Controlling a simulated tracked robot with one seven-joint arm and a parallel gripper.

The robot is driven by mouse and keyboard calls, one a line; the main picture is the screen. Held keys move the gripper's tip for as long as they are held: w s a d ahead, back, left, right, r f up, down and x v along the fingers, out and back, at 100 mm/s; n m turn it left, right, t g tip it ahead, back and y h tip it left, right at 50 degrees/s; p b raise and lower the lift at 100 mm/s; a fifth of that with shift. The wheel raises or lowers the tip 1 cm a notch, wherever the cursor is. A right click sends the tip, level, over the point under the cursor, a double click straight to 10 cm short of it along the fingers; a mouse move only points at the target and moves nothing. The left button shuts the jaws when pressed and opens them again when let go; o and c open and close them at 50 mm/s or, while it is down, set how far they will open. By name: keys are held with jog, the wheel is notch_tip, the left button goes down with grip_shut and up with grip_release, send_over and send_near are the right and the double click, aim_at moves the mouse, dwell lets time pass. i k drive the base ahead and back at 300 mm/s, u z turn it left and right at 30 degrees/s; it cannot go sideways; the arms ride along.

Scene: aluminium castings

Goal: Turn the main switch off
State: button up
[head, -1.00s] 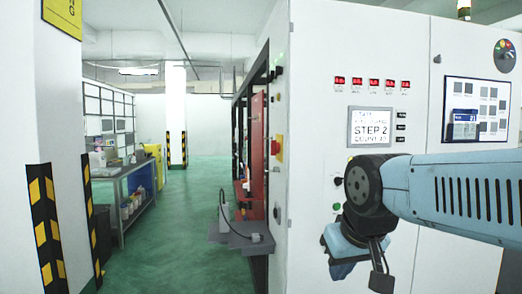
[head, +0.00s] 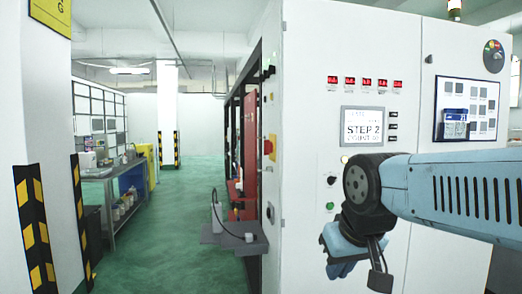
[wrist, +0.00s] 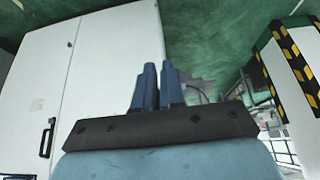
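A red knob on a yellow plate (head: 270,147), which looks like the main switch, sits on the narrow left side of the white cabinet (head: 310,50). It is seen at a steep angle, so its setting cannot be told. It is not visible in the wrist view. My arm reaches in from the right in front of the cabinet, well to the right of the knob and below it. My gripper (wrist: 157,82) shows its two blue fingers close together in the wrist view, with nothing between them.
The cabinet front carries a display (head: 362,127), red readouts and small buttons. A grey ledge (head: 235,235) juts out below the knob. A striped pillar (head: 40,130) and a workbench (head: 112,180) stand left. The green aisle between is clear.

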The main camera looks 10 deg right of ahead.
aim_at(269, 148)
jog(key=u, duration=0.05)
jog(key=i, duration=1.1)
jog(key=u, duration=0.5)
